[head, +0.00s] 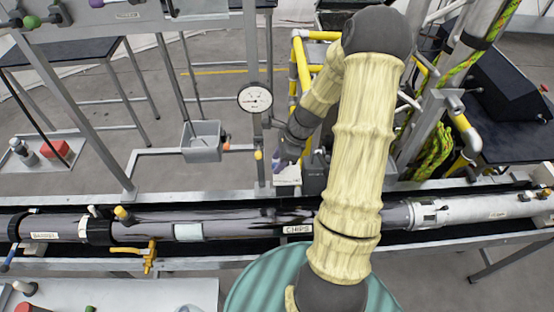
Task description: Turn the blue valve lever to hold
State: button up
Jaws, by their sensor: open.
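My arm rises from the bottom in a yellowish sleeve, bends at the top, and reaches down behind the pipe. My gripper (283,160) is at its far end, small and partly hidden. It is open, just above a pale block (287,175) beside a grey box. A bluish-purple patch shows at the gripper, but I cannot tell whether it is a lever or part of the gripper. I cannot tell whether the gripper touches anything. Another small blue handle (8,262) is at the far left edge, below the pipe. No hold mark is readable.
A long dark pipe (150,232) lies in a metal trough across the picture, with a yellow valve handle (150,257) below it. A round gauge (255,98) and a grey bin (201,142) stand behind. Yellow rails (302,66) and hoses crowd the right. A teal drum (258,285) is in front.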

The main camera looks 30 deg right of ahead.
jog(key=shift+a+f, duration=0.2)
jog(key=shift+f, duration=0.35)
jog(key=shift+w, duration=0.1)
grip_shut()
jog(key=shift+d+n, duration=0.1)
jog(key=shift+n, duration=0.2)
jog(key=n+g, duration=0.1)
jog(key=n, duration=0.1)
jog(key=s+d+n, duration=0.1)
jog(key=n, duration=0.1)
jog(key=shift+s+g, duration=0.2)
jog(key=shift+g, duration=0.2)
jog(key=shift+s+d+r+n+g, duration=0.15)
jog(key=shift+d+n+g, duration=0.1)
jog(key=shift+n, duration=0.5)
jog(key=shift+s+d+f+n+g, duration=0.15)
jog(key=shift+d+n+g, duration=0.15)
jog(key=shift+n, duration=0.4)
jog(key=shift+s+d+r+n+g, duration=0.15)
jog(key=shift+d+n+g, duration=0.1)
jog(key=shift+n, duration=0.5)
